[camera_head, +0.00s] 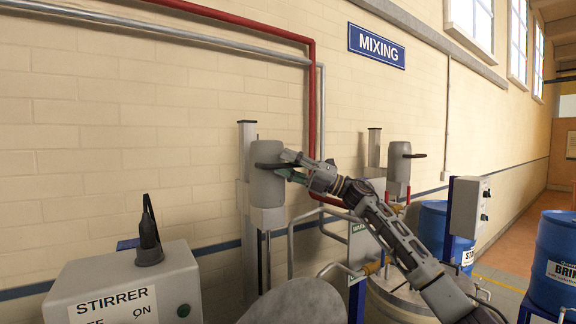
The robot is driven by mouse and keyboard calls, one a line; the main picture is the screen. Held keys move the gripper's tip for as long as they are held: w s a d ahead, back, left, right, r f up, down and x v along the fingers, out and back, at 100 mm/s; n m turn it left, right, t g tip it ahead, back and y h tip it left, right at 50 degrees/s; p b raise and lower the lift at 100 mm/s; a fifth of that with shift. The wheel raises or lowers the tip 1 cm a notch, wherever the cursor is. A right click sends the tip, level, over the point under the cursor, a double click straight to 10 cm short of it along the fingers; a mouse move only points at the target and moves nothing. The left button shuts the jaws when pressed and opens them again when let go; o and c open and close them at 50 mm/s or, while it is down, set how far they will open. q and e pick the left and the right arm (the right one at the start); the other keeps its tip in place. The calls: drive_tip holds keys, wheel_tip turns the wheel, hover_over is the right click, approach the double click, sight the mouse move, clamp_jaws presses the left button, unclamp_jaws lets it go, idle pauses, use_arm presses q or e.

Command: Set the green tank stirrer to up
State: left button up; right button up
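The near stirrer has a grey motor housing (267,189) on an upright grey column (247,210), high above the tank below. A black handle (268,165) sticks out of the housing to the right. My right gripper (287,166) is at that handle, its fingers at the right side of the housing. Whether the fingers are closed on the handle cannot be made out. A small sign with green lettering (358,227) is partly hidden behind my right arm; the tank's own colour is not clear. My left gripper is not in view.
A grey stirrer switch box (128,285) with a black knob stands at the lower left. A second stirrer (399,165) with a black handle stands behind my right arm. Blue drums (553,262) stand at the right. Pipes run along the wall.

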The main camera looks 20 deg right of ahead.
drive_tip(key=shift+s+d+f, duration=0.1)
drive_tip(key=shift+d+f, duration=0.15)
drive_tip(key=v, duration=1.1)
drive_tip(key=shift+s+d, duration=0.1)
drive_tip(key=shift+d, duration=0.1)
idle(0.4)
